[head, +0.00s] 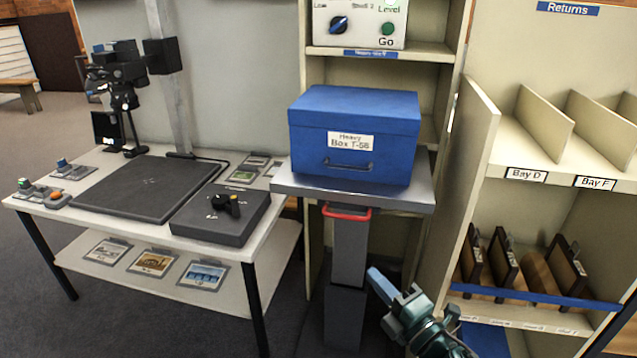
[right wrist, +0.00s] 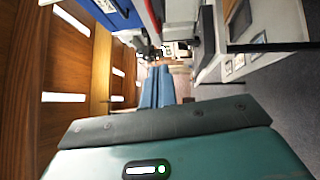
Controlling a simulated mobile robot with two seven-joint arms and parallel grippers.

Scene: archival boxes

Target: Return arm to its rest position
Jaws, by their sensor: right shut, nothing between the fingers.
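My right gripper (head: 374,274) is at the bottom centre of the head view, low in front of the lift column. Its blue fingers are together and empty, pointing up and left. In the right wrist view the fingers (right wrist: 158,72) lie side by side with nothing between them. The blue box labelled Heavy Box T-56 (head: 354,136) sits upright on the grey lift platform (head: 400,197), apart from the gripper. My left gripper is not in the head view.
A white table (head: 40,205) with a dark board and camera stand is at left. A red handle (head: 346,212) sticks out under the platform. Bare floor (head: 300,325) lies left of the gripper.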

